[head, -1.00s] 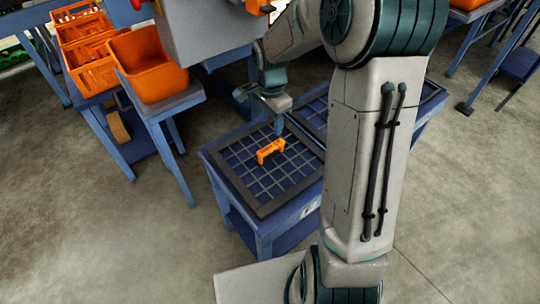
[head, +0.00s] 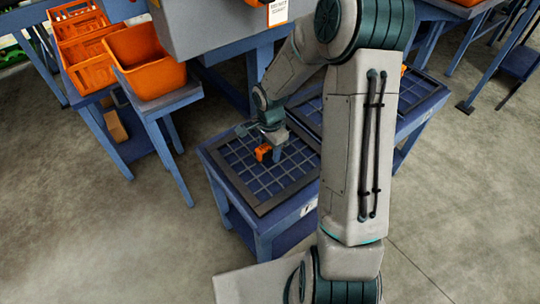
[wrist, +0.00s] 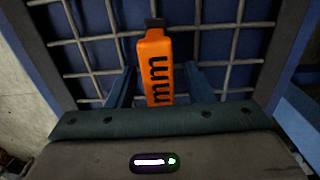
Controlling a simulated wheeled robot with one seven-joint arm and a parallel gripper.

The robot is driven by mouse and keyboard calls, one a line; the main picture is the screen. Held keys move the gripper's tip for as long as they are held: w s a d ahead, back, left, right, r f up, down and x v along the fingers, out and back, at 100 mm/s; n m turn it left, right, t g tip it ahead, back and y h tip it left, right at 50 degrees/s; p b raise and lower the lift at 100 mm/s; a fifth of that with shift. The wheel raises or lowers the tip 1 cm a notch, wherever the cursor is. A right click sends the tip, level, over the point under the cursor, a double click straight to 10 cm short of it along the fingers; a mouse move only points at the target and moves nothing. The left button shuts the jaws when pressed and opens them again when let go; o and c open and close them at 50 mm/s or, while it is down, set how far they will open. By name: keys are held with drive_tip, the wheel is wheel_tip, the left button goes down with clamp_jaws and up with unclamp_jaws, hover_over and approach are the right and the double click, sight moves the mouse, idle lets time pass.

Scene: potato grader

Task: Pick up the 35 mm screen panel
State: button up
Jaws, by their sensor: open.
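A screen panel (head: 237,188) with a dark frame and a wire grid lies flat on a blue stand. Its orange handle (wrist: 157,75) stands up from the grid and reads "mm"; the number is hidden, so I cannot confirm 35. My gripper (head: 270,154) is over the handle and partly covers it. In the wrist view my open gripper (wrist: 162,84) has one blue finger on each side of the handle, with no clear contact on it. A second screen panel (head: 416,98) lies to the right, partly behind my arm, with its own orange handle (head: 403,70).
The blue stand (head: 262,238) carries the panels. An orange crate (head: 146,60) sits on a blue support at the left, with more orange crates (head: 84,43) behind it. A grey machine housing (head: 205,30) stands behind the panels.

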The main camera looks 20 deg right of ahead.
clamp_jaws()
drive_tip(key=shift+r, duration=0.15)
idle(1.2)
